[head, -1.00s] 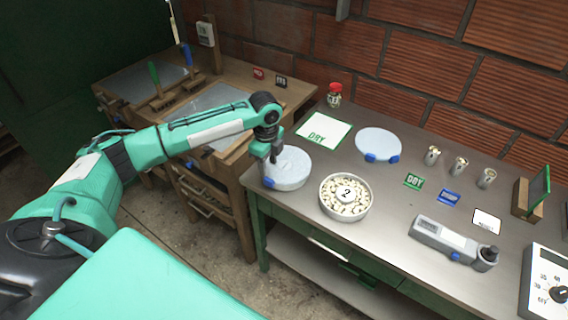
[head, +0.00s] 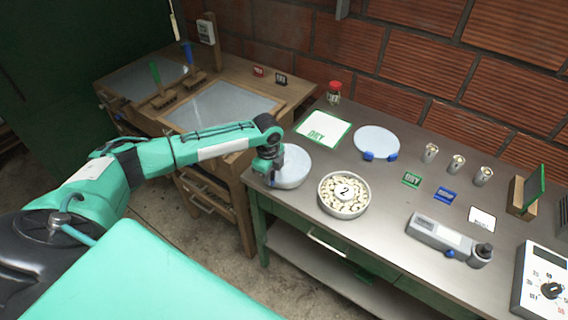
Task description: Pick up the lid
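A round pale tin (head: 293,167), which looks closed with a lid on top, stands at the left end of the metal table. A small blue tab shows at its left edge. My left gripper (head: 272,178) points down at this edge, close to the tab. Its fingers are small and partly hidden, so I cannot tell whether they are open, shut or touching. A flat pale disc with two blue tabs, like another lid (head: 376,139), lies farther back. My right gripper is out of view.
An open tin of pale beans marked 2 (head: 343,194) stands just right of the closed tin. Behind are a DRY sheet (head: 323,129) and a red-capped jar (head: 333,92). Several metal cups, cards and a grey handheld device (head: 448,240) occupy the right side.

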